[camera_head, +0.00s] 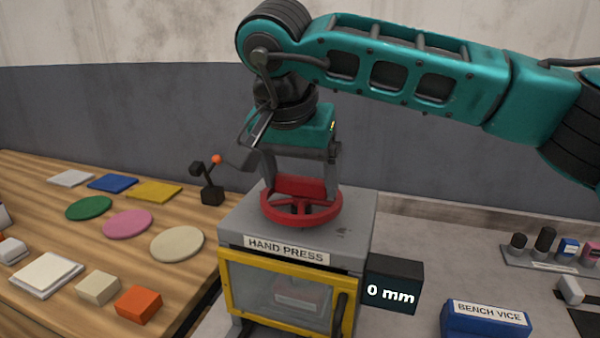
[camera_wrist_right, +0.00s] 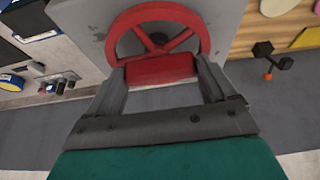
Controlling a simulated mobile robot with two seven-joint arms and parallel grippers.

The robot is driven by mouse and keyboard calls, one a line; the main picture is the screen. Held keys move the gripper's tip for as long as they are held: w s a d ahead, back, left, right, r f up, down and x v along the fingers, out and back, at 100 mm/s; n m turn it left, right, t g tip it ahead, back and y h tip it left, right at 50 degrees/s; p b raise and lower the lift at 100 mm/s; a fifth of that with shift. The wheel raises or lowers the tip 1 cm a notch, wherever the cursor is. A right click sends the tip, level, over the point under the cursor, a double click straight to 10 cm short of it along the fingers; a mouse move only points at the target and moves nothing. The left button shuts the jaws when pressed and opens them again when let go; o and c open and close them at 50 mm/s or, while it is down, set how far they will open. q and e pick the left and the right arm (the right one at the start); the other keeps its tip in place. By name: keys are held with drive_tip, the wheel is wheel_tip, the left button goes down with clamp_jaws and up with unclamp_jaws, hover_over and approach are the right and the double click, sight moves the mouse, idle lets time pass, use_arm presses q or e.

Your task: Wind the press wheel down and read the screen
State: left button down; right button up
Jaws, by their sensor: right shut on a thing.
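The hand press (camera_head: 350,232) is a grey box with a yellow-framed clear door in the head view. Its red press wheel (camera_head: 301,216) lies flat on top and also shows in the wrist view (camera_wrist_right: 197,18). The small dark screen (camera_head: 392,284) on the press's right side reads "0 mm". My right gripper (camera_head: 300,185) reaches down from above and is shut on a red block-like part of the wheel (camera_wrist_right: 160,69), at its far side in the head view. My left gripper is not in view.
A blue bench vice (camera_head: 486,318) stands at the front right. A rack of small items (camera_head: 550,250) is further right. The wooden table (camera_head: 130,270) at left holds coloured discs, tiles and blocks.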

drive_tip(key=shift+r+m, duration=0.1)
drive_tip(key=shift+m, duration=0.2)
